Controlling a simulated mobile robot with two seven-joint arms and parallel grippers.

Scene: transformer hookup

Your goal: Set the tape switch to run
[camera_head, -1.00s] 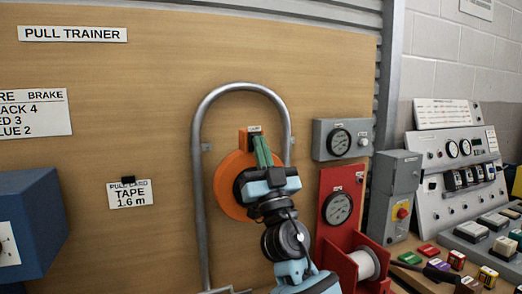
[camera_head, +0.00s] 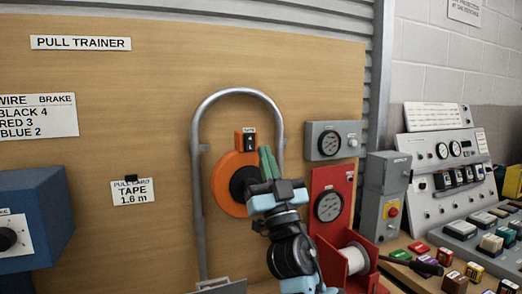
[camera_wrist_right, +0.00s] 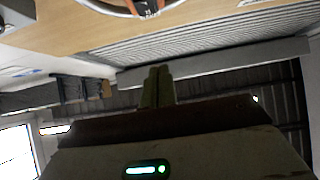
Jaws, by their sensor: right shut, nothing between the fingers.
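The tape unit is an orange disc (camera_head: 226,186) with a dark hub, mounted on the wooden board inside a bent grey pipe. A small orange box with a black tape switch (camera_head: 249,148) sits at its top. The switch's setting is too small to read. My right gripper (camera_head: 266,151) has its greenish fingers together and empty, pointing up, just right of the switch in the head view and overlapping the disc's right edge. Its closed fingers also show in the right wrist view (camera_wrist_right: 158,76), with part of the orange unit (camera_wrist_right: 146,7) at the top edge. My left gripper is out of view.
The grey pipe loop (camera_head: 198,150) arches around the unit. A grey gauge box (camera_head: 317,140), a red gauge panel (camera_head: 341,180) and a red spool holder (camera_head: 334,262) stand to the right. A blue box (camera_head: 40,200) juts out at left.

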